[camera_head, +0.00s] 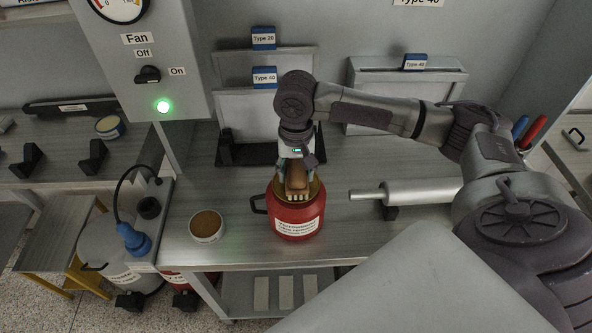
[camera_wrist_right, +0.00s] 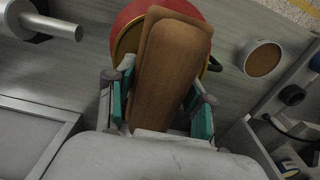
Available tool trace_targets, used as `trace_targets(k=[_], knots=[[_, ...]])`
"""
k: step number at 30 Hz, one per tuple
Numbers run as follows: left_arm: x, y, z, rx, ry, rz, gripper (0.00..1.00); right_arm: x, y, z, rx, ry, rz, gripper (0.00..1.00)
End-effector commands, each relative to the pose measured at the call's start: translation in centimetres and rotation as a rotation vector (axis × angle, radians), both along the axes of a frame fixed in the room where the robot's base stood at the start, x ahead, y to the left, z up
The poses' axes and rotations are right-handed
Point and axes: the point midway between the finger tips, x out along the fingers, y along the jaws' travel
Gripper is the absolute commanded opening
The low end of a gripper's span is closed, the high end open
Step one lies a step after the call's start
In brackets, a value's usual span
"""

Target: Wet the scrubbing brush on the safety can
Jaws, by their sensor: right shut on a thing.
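The scrubbing brush (camera_head: 297,178) has a brown wooden back and pale bristles. My right gripper (camera_head: 296,166) is shut on it and holds it upright over the red safety can (camera_head: 296,221), with the bristle end at the can's brass-coloured top. In the right wrist view the brush (camera_wrist_right: 170,70) lies between the green-padded fingers of the right gripper (camera_wrist_right: 160,105) and covers most of the red can (camera_wrist_right: 128,22). Whether the bristles touch the can's top I cannot tell. My left gripper is not in view.
A round tin (camera_head: 207,226) with a brown top stands left of the can. A metal roller (camera_head: 420,191) lies to the right. Labelled panels (camera_head: 263,110) stand behind. A control box (camera_head: 150,50) with a green light is at the left. The bench front is close to the can.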

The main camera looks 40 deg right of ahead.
Motion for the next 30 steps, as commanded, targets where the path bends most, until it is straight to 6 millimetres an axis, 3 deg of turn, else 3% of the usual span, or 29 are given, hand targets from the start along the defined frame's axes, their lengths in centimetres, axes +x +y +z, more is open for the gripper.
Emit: trace_targets(k=[30], knots=[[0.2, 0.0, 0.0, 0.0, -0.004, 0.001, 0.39, 0.0, 0.0, -1.2, 0.0, 0.0, 0.0, 0.25]])
